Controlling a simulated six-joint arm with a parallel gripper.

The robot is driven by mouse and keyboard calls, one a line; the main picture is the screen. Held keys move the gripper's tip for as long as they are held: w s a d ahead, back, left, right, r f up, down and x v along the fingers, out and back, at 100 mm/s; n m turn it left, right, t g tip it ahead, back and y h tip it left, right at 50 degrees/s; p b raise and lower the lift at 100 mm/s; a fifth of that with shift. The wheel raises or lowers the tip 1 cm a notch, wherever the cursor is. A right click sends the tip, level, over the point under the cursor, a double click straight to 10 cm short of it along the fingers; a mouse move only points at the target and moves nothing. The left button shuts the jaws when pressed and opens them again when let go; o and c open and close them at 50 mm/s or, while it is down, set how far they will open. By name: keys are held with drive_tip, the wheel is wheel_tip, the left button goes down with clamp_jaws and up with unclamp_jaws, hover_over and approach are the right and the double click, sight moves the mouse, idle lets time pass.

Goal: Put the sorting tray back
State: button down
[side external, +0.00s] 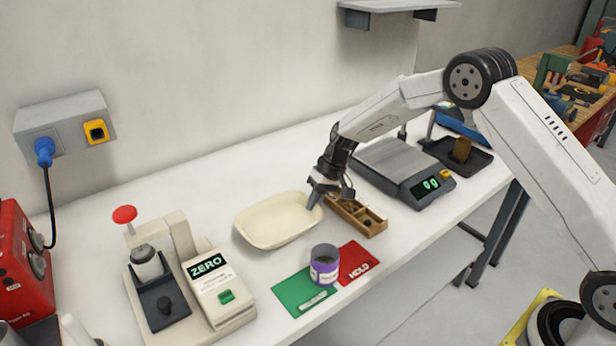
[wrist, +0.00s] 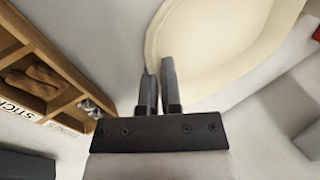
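A shallow cream tray (side external: 268,222), which I take to be the sorting tray, sits on the white bench left of a wooden compartment box. It looks empty. My gripper (side external: 316,196) is at its right rim, pointing down. In the wrist view the fingers (wrist: 160,75) are close together, one on each side of the rim of the cream tray (wrist: 205,40), and look shut on it. Whether the tray is slightly off the bench is hard to tell.
The wooden box (side external: 358,215) stands close right of my gripper. A purple-banded cup (side external: 324,265) stands on green (side external: 292,293) and red HOLD (side external: 358,262) mats. A scale (side external: 402,170) is behind right, a ZERO device (side external: 212,290) front left. Bench behind the tray is clear.

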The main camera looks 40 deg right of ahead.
drive_tip(key=shift+w+f, duration=0.2)
drive_tip(key=shift+w+f, duration=0.25)
drive_tip(key=shift+f, duration=1.6)
drive_tip(key=c, duration=0.8)
unclamp_jaws()
drive_tip(key=shift+f, duration=0.15)
drive_tip(key=v, duration=1.2)
drive_tip(key=shift+a+r, duration=0.1)
drive_tip(key=shift+r, duration=0.1)
drive_tip(key=shift+s, duration=0.1)
